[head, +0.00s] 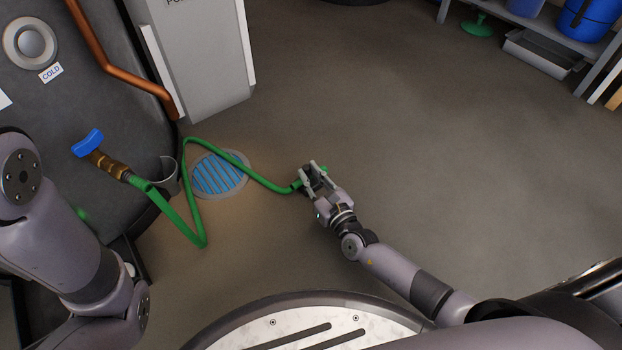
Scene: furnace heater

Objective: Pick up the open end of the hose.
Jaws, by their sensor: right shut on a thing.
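A green hose (188,210) runs from a brass valve (108,164) with a blue handle on the dark tank at the left. It loops down to the floor, back up past a round floor drain (219,174), and then right to my right gripper. My right gripper (313,177) is shut on the hose close to its open end, low over the floor. A short green tip shows just past the fingers. Whether the end touches the floor I cannot tell. My left arm is at the left edge, and its gripper is not in view.
The dark tank (60,95) with a copper pipe (112,58) stands at the left, beside a pale cabinet (196,60). A shelf with blue containers (585,18) and a grey tray (543,54) is at the top right. The middle and right floor is clear.

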